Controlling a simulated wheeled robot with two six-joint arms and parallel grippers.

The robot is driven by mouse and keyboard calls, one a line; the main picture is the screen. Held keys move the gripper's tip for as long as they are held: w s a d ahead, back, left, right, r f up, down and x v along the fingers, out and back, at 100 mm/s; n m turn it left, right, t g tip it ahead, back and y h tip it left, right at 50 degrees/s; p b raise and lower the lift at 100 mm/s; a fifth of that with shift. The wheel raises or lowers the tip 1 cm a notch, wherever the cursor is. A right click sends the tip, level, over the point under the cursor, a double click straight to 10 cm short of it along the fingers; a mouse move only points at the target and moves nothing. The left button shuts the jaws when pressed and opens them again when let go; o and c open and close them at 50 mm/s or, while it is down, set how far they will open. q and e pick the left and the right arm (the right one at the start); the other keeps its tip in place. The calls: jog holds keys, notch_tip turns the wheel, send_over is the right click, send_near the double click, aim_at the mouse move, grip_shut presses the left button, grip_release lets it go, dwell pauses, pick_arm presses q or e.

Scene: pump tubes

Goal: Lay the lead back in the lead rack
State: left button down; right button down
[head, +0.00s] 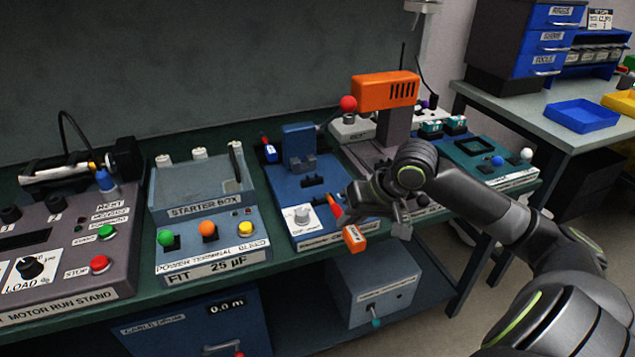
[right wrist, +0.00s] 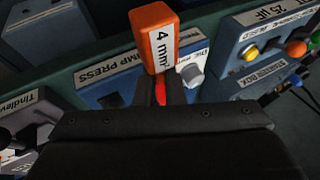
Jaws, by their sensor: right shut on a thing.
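My right gripper (head: 345,213) is shut on a lead whose orange end block (head: 354,238) hangs in front of the blue crimp press's front edge. In the right wrist view, the orange block (right wrist: 155,37) carries a white "4 mm²" label and stands out beyond the fingertips (right wrist: 162,90). A red part of the lead shows between the fingers. The rest of the lead is hidden or too small to make out. I cannot pick out the lead rack for sure in either view. My left gripper is not in view.
The blue crimp press (head: 287,190) stands on the green bench behind the held lead. The starter box (head: 203,192) and motor run stand (head: 66,245) are to its left. A grey box (head: 376,288) sits on the shelf below. An orange-topped machine (head: 385,91) stands behind my arm.

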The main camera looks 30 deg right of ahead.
jog(key=w+d, duration=0.1)
jog(key=w, duration=0.6)
jog(key=w+d, duration=0.1)
jog(key=w, duration=0.3)
jog(key=shift+w+d, duration=0.25)
jog(key=shift+d, duration=0.05)
jog(key=shift+w+d, duration=0.2)
jog(key=shift+w, duration=0.5)
jog(key=w, duration=0.2)
jog(key=shift+w+d+p, duration=0.3)
jog(key=shift+w+p, duration=0.05)
jog(key=shift+w, duration=0.05)
jog(key=shift+w+f+p, duration=0.1)
jog(key=shift+f+p, duration=0.15)
jog(key=shift+p, duration=0.05)
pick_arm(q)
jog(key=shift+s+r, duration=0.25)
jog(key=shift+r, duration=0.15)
pick_arm(e)
jog(key=shift+f, duration=0.35)
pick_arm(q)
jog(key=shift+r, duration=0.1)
pick_arm(e)
jog(key=shift+f, duration=0.15)
jog(key=c, duration=1.5)
grip_release()
